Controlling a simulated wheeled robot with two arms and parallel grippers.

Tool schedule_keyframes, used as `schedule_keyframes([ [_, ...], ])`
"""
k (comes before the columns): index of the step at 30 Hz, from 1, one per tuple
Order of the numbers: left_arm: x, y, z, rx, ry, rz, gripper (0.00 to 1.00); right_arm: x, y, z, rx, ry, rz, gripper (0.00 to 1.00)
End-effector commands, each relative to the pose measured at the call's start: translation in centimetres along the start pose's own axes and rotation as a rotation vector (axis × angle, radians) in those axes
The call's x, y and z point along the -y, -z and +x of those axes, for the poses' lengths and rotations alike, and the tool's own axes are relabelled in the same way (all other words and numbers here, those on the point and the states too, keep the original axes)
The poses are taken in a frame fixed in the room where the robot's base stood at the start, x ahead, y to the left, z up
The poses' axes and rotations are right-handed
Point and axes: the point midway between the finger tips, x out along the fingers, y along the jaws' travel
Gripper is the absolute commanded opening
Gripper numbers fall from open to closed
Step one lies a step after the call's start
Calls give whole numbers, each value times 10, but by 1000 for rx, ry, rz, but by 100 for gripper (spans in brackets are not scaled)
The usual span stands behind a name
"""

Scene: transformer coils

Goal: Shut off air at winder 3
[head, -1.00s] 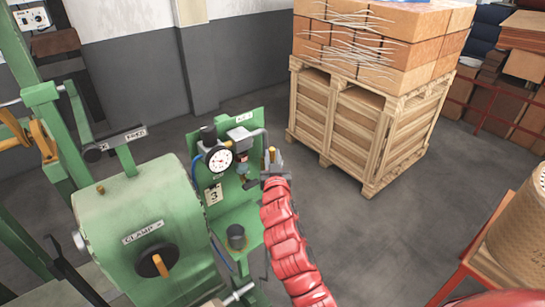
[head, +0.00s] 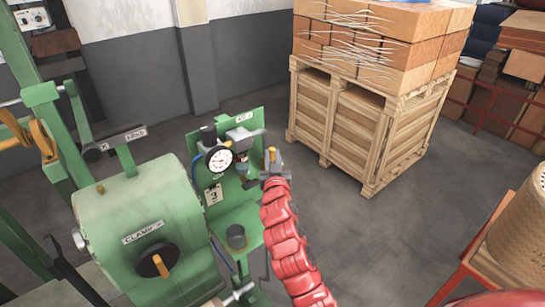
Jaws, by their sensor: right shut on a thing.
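Winder 3's air station is a green panel (head: 246,190) with a number 3 plate (head: 213,194), a round white gauge (head: 219,160) and grey fittings (head: 239,138). A small yellow-orange handle (head: 272,156) stands upright at the panel's right side. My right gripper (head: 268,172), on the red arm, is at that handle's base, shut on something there. The jaws are small and partly hidden, so the exact part held is unclear. My left gripper is not in view.
A green clamp drum (head: 143,228) with a black and orange knob (head: 154,263) stands left of the panel. A wooden crate (head: 352,125) bears stacked boxes behind. A brown coil (head: 523,235) sits on an orange stand at right. Grey floor between is clear.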

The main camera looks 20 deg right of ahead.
Motion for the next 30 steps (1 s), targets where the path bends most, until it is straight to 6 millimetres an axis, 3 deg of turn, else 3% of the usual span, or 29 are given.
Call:
schedule_keyframes([
  [11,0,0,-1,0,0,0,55,-1,0,1,12,0,17,0],
  [19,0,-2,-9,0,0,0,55,-10,-2,6,83,-2,124,0],
  [30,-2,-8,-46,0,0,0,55,-30,-6,20,261,1,403,0],
])
